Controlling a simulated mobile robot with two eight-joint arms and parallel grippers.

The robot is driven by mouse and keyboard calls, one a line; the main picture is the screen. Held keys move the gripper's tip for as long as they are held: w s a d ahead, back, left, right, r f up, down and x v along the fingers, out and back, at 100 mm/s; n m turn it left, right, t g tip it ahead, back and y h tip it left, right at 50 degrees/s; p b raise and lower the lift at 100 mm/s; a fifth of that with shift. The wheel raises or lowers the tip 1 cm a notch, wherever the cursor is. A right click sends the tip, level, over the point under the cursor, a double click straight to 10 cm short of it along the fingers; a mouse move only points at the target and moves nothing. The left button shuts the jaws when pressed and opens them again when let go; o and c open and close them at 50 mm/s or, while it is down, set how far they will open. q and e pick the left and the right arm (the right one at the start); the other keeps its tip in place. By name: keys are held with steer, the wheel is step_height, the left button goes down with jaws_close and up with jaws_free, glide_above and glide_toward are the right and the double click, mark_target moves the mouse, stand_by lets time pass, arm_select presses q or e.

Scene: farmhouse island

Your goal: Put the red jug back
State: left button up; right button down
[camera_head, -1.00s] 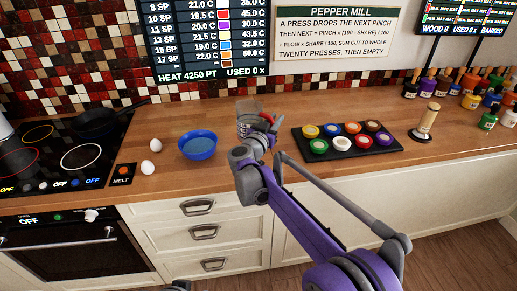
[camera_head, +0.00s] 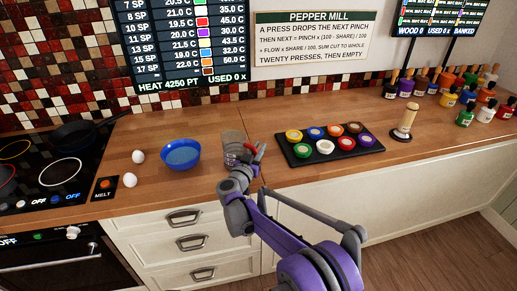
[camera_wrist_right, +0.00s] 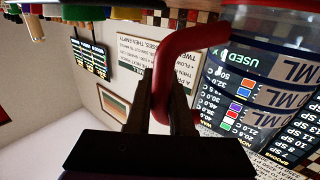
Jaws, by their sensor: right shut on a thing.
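The red jug (camera_head: 232,139) is a clear measuring jug with a red handle, seen small above the wooden counter, right of the blue bowl. In the right wrist view the jug (camera_wrist_right: 268,75) fills the right side, with ML markings and a dark blue band. Its red handle (camera_wrist_right: 165,65) lies between the fingers of my right gripper (camera_head: 246,156), which are shut on it. The wrist and gripper partly hide the jug in the head view. I cannot tell whether its base touches the counter. My left gripper is not in view.
The blue bowl (camera_head: 180,155) and two eggs (camera_head: 138,157) stand left, near the hob (camera_head: 60,172). A black tray (camera_head: 330,155) of coloured pots lies right. A pepper mill (camera_head: 404,122) and several bottles (camera_head: 465,118) stand farther right. Counter between tray and mill is clear.

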steer(key=shift+f, duration=0.2)
steer(key=c, duration=0.8)
jaws_free()
steer(key=shift+r, duration=0.1)
